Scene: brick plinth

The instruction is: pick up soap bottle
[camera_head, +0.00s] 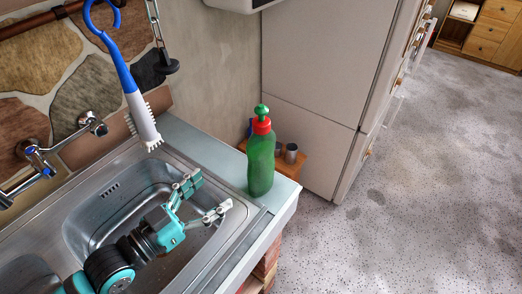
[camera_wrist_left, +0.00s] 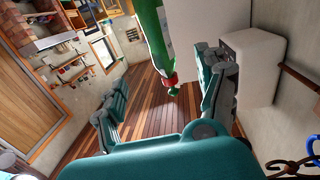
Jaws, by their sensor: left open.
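The green soap bottle (camera_head: 261,158) with a red collar and green cap stands upright on the counter at the sink's right end in the head view. My left gripper (camera_head: 211,194) is open and empty over the sink basin, to the left of the bottle and apart from it. In the left wrist view the bottle (camera_wrist_left: 153,35) appears upside down at the top, beyond the fingers and nearer the right one. The left gripper (camera_wrist_left: 165,95) shows its two teal fingers spread wide there. My right gripper is in neither view.
The metal sink (camera_head: 95,228) lies under my left arm. A blue and white brush (camera_head: 137,105) hangs above it near a faucet (camera_head: 38,158). Small metal cups (camera_head: 290,153) stand on a wooden surface behind the bottle. A tall fridge (camera_head: 320,90) stands beyond. Open floor lies right.

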